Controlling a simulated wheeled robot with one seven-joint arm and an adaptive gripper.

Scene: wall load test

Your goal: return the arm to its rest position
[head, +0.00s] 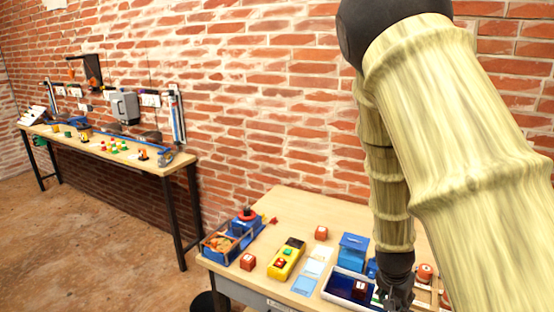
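My gripper (397,296) shows at the lower right of the head view, at the end of my arm. It points down over the right part of the near table (285,205). It is dark and small, and I cannot tell whether its fingers are open or shut. A white-rimmed blue tray (338,285) with a dark red block (360,288) in it lies just left of the gripper. My arm covers the right side of the table.
A long bench (110,152) stands along the brick wall (255,110). Open floor (90,240) lies at left.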

